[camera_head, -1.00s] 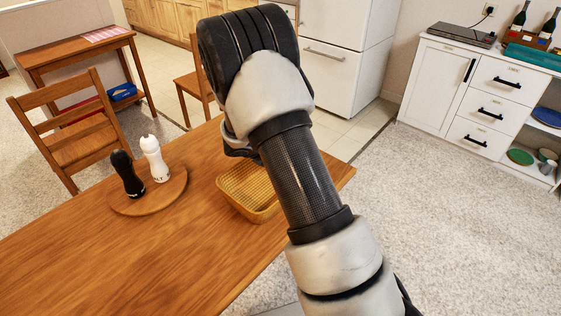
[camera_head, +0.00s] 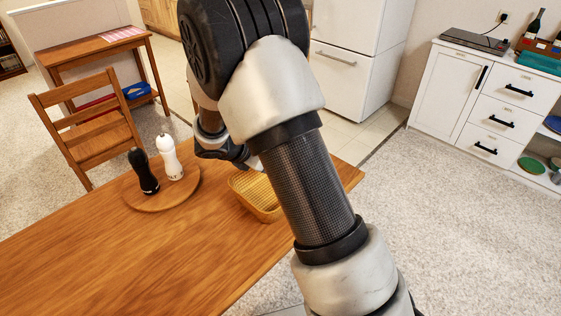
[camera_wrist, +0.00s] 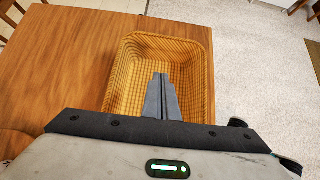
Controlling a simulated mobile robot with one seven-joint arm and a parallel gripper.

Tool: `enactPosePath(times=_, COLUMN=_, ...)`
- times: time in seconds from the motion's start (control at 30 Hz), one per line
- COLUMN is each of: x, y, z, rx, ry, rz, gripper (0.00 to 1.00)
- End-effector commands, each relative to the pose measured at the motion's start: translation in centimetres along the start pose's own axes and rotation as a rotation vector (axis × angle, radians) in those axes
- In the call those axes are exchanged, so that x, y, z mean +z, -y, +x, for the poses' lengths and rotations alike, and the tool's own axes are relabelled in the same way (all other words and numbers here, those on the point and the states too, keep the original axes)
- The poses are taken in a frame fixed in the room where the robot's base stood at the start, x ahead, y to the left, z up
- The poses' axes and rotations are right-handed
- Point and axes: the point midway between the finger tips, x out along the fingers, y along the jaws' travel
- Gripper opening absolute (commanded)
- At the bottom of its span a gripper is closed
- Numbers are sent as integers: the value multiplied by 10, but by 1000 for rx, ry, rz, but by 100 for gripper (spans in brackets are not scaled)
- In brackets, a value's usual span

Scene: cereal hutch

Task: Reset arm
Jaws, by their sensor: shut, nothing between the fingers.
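My arm rises from the lower right of the head view and bends over the wooden table (camera_head: 120,265). My gripper (camera_wrist: 161,76) shows in the wrist view with its two grey fingers together and nothing between them. It is above a yellow woven basket (camera_wrist: 201,80), which looks empty where I can see inside; the fingers cover part of it. The basket also shows in the head view (camera_head: 262,207), partly hidden behind my arm. In the head view the fingertips are not clear.
A round wooden board (camera_head: 192,193) holds a black mill (camera_head: 145,172) and a white mill (camera_head: 170,157). A wooden chair (camera_head: 85,130) stands beyond the table. A white cabinet (camera_head: 440,90) is at the right, with open carpet before it.

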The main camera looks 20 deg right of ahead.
Motion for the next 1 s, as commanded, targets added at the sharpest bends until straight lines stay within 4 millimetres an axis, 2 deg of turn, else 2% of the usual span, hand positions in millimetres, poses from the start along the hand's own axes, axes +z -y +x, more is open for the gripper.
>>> enactPosePath(times=0.23, x=2, y=1, z=-10, rx=-1, ry=-1, rz=10, gripper=0)
enactPosePath(times=0.37, x=19, y=15, z=-26, rx=-13, ry=-27, rz=137, gripper=0)
enactPosePath(times=0.47, x=43, y=41, z=-53, rx=-34, ry=-74, rz=360, gripper=0)
enactPosePath(times=0.63, x=74, y=104, z=-109, rx=-93, ry=-193, rz=847, gripper=0)
enactPosePath(times=0.8, x=80, y=161, z=-165, rx=-154, ry=-333, rz=1313, gripper=0)
enactPosePath(times=0.9, x=75, y=188, z=-193, rx=-191, ry=-419, rz=1552, gripper=0)
enactPosePath(times=1.0, x=68, y=206, z=-215, rx=-223, ry=-497, rz=1737, gripper=0)
